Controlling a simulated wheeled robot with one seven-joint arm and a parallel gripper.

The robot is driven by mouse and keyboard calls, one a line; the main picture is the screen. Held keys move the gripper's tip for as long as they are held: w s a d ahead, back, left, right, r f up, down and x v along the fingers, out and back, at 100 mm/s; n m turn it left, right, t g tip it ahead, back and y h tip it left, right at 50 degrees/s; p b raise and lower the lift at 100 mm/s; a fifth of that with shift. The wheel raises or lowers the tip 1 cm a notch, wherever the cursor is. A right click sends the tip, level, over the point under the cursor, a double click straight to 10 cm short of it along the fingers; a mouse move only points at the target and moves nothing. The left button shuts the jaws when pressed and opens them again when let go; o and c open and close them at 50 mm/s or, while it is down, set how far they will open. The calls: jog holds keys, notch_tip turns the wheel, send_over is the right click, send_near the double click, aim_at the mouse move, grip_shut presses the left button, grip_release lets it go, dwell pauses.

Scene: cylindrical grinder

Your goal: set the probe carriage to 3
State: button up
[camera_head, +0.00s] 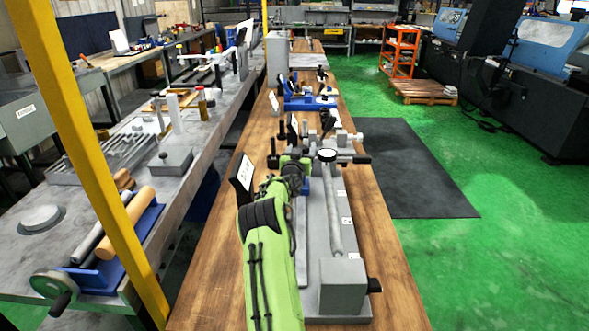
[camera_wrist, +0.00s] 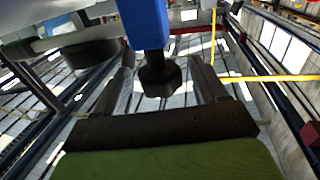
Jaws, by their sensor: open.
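The grinder's long grey bed (camera_head: 321,235) lies on the wooden bench with a shaft (camera_head: 335,215) along it and a grey end block (camera_head: 343,285) at the near end. The probe carriage, with a round dial (camera_head: 327,155) on top, is toward the far end. In the wrist view a blue block (camera_wrist: 143,22) carries a black knob (camera_wrist: 160,78). My gripper (camera_wrist: 161,88) is open, with one finger on each side of the knob and visible gaps. In the head view my gripper (camera_head: 297,168) is beside the carriage, partly hiding it.
Small white labels (camera_head: 346,221) sit along the bed's right side; their figures are too small to read. A dark upright sign (camera_head: 241,178) stands left of my arm. Other fixtures, including a blue one (camera_head: 308,102), stand farther along the wooden bench (camera_head: 385,270).

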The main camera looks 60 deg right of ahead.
jog(key=b+v, duration=0.1)
jog(key=v, duration=1.2)
jog(key=shift+a+r, duration=0.1)
jog(key=shift+a, duration=0.05)
